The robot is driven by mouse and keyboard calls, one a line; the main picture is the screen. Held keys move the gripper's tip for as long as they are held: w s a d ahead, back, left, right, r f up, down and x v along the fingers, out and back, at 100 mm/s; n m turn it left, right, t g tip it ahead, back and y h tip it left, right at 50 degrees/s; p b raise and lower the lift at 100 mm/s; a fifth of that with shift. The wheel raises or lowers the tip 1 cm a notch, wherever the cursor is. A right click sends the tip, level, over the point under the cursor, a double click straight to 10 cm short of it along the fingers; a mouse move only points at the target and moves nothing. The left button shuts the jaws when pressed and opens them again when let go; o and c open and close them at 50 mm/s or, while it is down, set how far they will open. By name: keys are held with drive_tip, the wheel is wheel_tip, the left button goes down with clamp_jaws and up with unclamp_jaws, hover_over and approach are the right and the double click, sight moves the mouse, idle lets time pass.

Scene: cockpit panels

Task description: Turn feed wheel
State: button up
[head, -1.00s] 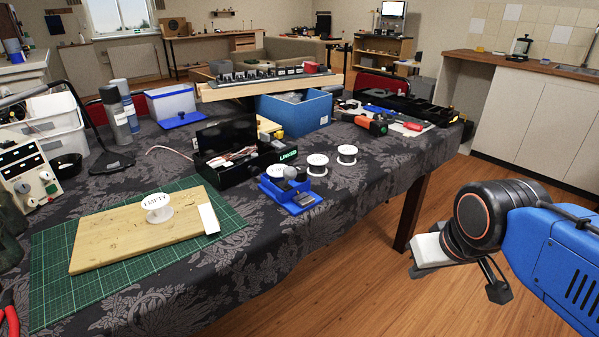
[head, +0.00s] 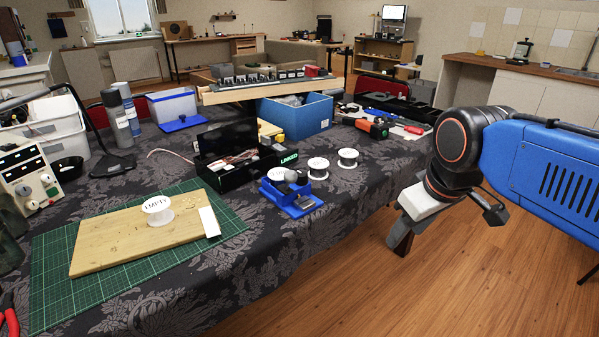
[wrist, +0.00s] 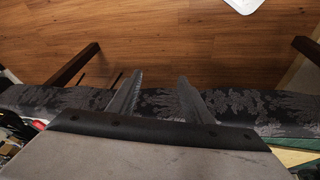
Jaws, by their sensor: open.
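A small blue device (head: 290,198) stands on the dark patterned tablecloth near the table's front edge, with a white spool and a rounded grey part (head: 291,175) on it. This grey part may be the feed wheel; it is too small to tell. My gripper (wrist: 157,88) is open and empty in the wrist view, its two grey fingers apart above the table edge and floor. In the head view my gripper is right of the table, well apart from the blue device, and its fingertips are hard to make out.
Two white spools (head: 348,158) stand right of the device. A black box (head: 238,165) with wires is behind it. A wooden board (head: 130,240) with a spool marked EMPTY (head: 157,207) lies on a green cutting mat (head: 50,280) at left. Open floor (head: 400,290) lies right of the table.

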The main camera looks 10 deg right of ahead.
drive_tip(key=w+a+r+n+g, duration=0.1)
drive_tip(key=w+a+r+n, duration=0.35)
drive_tip(key=w+r, duration=0.2)
drive_tip(key=w+a+r+n+g, duration=0.1)
drive_tip(key=w+a+r+n, duration=0.2)
drive_tip(key=w+r+n, duration=0.3)
drive_tip(key=n+g, duration=0.2)
drive_tip(key=n, duration=0.6)
approach(301, 173)
wheel_tip(301, 173, down, 8)
drive_tip(key=shift+s+a+f, duration=0.1)
drive_tip(key=shift+a+f, duration=0.05)
drive_tip(key=c, duration=1.1)
